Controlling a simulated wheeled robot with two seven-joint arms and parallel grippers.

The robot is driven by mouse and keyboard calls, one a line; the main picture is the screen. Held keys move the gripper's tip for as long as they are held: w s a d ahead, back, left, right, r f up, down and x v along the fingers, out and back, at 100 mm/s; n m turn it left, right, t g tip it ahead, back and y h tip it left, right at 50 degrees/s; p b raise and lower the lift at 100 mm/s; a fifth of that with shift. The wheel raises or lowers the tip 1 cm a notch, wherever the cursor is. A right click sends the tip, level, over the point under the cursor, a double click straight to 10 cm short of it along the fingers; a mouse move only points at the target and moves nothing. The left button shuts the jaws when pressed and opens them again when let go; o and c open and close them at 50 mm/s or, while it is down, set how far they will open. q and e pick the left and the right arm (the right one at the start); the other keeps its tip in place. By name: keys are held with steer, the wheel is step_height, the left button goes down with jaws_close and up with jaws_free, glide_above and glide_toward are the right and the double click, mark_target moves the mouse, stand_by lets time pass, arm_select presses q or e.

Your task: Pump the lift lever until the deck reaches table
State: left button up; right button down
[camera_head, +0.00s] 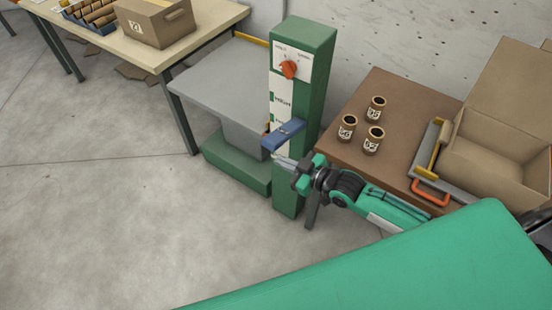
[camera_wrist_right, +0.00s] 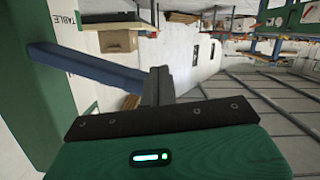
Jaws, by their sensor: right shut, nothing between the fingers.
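The green lift column (camera_head: 312,100) stands upright with a white label panel and an orange-red knob (camera_head: 289,69). A blue lift lever (camera_head: 284,134) sticks out from its front, and also shows in the right wrist view (camera_wrist_right: 85,67). The grey deck (camera_head: 228,78) is behind the column, beside the light wooden table (camera_head: 130,48); it looks near the tabletop's height, but I cannot tell if they are level. My right gripper (camera_head: 280,161) is shut and empty, just below the lever. In the wrist view its fingers (camera_wrist_right: 158,84) are together near the lever's end.
A brown table (camera_head: 395,98) with three labelled jars (camera_head: 347,127) and an open cardboard box (camera_head: 497,143) is to the right. A closed carton (camera_head: 155,22) sits on the wooden table. The green lift base (camera_head: 235,161) rests on open concrete floor (camera_head: 110,210).

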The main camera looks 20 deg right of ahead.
arm_select(q)
steer(key=shift+w+d+f, duration=0.1)
steer(key=shift+w, duration=0.3)
arm_select(e)
steer(key=v, duration=0.6)
arm_select(q)
steer(key=shift+w, duration=0.1)
arm_select(e)
steer(key=shift+s+r, duration=0.1)
steer(key=shift+r, duration=0.1)
stand_by(0.9)
